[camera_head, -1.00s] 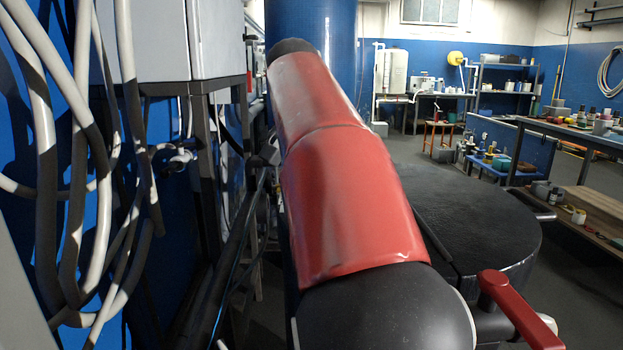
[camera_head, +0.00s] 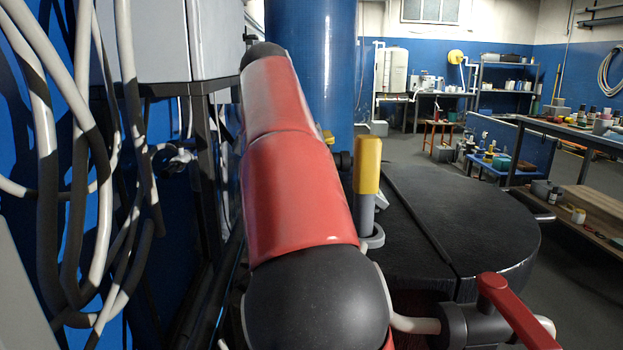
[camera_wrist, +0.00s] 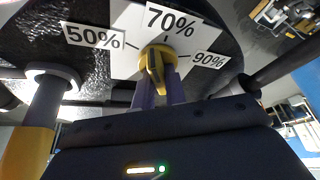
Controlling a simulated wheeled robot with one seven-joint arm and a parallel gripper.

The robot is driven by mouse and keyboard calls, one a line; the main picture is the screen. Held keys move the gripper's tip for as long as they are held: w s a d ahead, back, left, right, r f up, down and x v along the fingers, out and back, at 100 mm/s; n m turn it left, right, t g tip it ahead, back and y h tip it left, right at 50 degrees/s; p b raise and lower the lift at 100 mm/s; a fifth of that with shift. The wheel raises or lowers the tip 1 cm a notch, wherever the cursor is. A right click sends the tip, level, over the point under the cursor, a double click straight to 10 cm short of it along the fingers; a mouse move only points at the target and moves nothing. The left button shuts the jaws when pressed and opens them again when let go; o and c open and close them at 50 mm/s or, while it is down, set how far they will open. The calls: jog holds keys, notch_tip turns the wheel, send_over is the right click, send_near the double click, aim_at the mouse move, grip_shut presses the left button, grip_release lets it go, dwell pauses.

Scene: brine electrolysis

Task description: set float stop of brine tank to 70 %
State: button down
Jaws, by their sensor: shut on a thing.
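The float stop is a yellow knob (camera_wrist: 152,64) on a dial, seen in the wrist view. Its marks read 50% (camera_wrist: 93,36), 70% (camera_wrist: 171,22) and 90% (camera_wrist: 208,60). The knob's ridge lies roughly along the line toward 70%, but I cannot tell exactly where it points. My gripper (camera_wrist: 162,92) is shut on the knob, with the fingers below it in the wrist view. The brine tank appears to be the round black vessel (camera_head: 490,225) in the head view. My red arm hides the dial and gripper there.
A grey post with a yellow top (camera_head: 367,165) stands beside my arm, close to the gripper. A red lever (camera_head: 515,310) is at the front right. Hanging hoses (camera_head: 90,200) and a grey cabinet (camera_head: 150,40) crowd the left. Open floor lies beyond the tank.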

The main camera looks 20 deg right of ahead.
jog(key=m+g, duration=0.2)
jog(key=m, duration=0.3)
jog(key=shift+m, duration=0.4)
dwell(0.4)
jog(key=c, duration=1.4)
grip_release()
jog(key=shift+c, duration=0.2)
